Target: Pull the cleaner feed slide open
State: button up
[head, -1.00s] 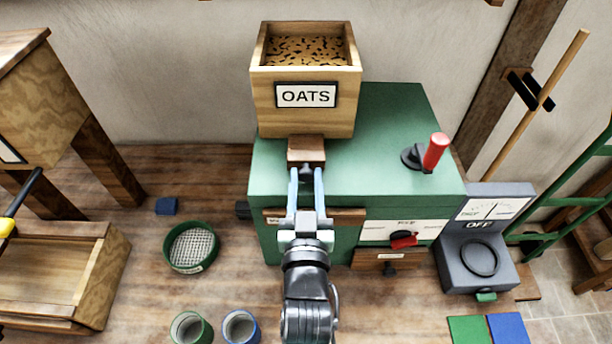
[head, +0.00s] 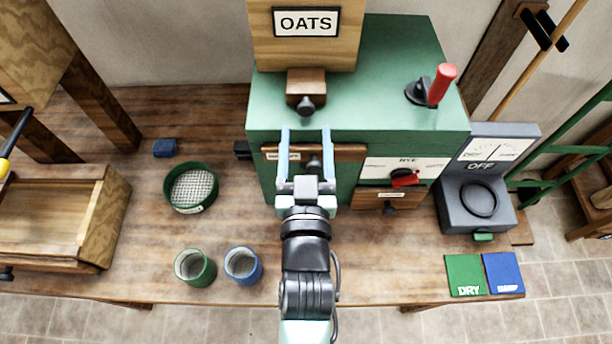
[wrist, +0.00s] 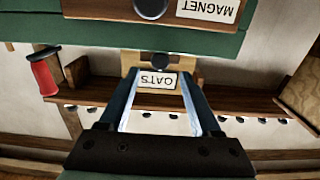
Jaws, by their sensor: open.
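The feed slide (head: 306,84) is a brown wooden block with a black round knob (head: 306,105), sticking out at the foot of the OATS hopper (head: 330,50) above the green cleaner (head: 390,110). My gripper (head: 306,132) is open and empty. In the head view its fingertips lie just below the knob, apart from it, with the cleaner's front behind them. In the wrist view, which is upside down, the knob (wrist: 160,61) shows beyond the fingertips with the OATS label (wrist: 156,80) behind it. How far out the slide stands is hard to tell.
A MAGNET drawer (head: 340,152) with a black knob is behind my fingers. A red lever (head: 441,84), a red-marked dial (head: 404,177) and a grey OFF device (head: 478,205) are to the right. A sieve (head: 190,187) and two cups (head: 243,265) stand left.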

jog(key=s+b, duration=0.1)
jog(key=s, duration=0.6)
jog(key=shift+s+b, duration=0.35)
jog(key=shift+s, duration=0.05)
